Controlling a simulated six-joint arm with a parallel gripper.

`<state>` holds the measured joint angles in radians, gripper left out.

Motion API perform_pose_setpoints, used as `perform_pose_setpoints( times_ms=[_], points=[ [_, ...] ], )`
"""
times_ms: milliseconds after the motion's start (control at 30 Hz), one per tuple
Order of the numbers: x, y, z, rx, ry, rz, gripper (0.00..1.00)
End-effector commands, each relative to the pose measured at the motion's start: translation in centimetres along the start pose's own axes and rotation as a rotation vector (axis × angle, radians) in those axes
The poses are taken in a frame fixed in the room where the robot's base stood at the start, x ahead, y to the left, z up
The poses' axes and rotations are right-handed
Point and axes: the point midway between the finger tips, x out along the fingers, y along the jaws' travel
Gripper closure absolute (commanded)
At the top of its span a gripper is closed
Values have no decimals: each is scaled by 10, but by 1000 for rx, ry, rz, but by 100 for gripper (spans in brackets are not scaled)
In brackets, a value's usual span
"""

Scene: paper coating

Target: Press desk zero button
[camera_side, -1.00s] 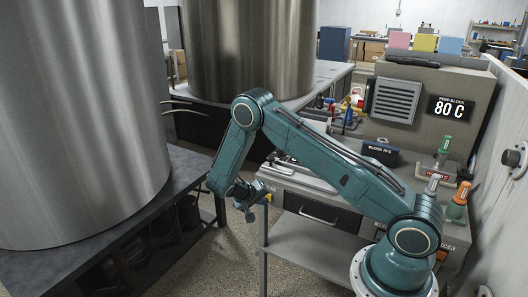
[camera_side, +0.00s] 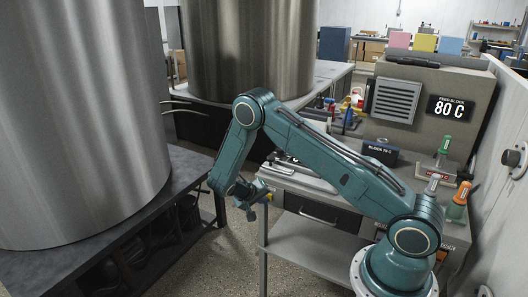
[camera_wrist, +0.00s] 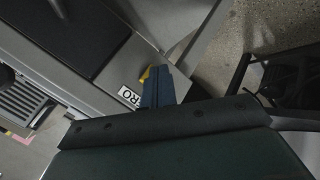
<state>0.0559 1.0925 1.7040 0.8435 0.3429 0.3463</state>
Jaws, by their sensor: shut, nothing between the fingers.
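A label whose visible letters read "RO" (camera_wrist: 130,95) is on the desk edge in the wrist view, its left part cut by my wrist. A small yellow piece (camera_wrist: 144,76) shows right beside the label, partly hidden behind my gripper (camera_wrist: 157,72). My gripper's blue fingers are together and empty, over or beside the yellow piece; I cannot tell if they touch it. In the side view my gripper (camera_side: 252,198) hangs by the left front corner of the grey desk (camera_side: 276,222), with a yellow spot (camera_side: 268,197) close to its tip.
The desk has a dark drawer (camera_side: 318,212) with a handle. A "BLOCK 70 C" box (camera_side: 380,152) and a large "80 C" feed block (camera_side: 425,105) stand behind. A big metal cylinder (camera_side: 80,120) stands left on a dark table. Open floor lies between.

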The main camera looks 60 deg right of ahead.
Motion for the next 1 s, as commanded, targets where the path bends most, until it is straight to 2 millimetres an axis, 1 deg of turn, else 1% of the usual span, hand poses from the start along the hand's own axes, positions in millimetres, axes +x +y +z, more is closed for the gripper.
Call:
perform_pose_setpoints(
  times_ms=[433, 1000],
  points=[
    [0, 0, 0, 1, 0, 1, 100],
    [-11, -7, 8, 0, 0, 1, 100]
  ],
)
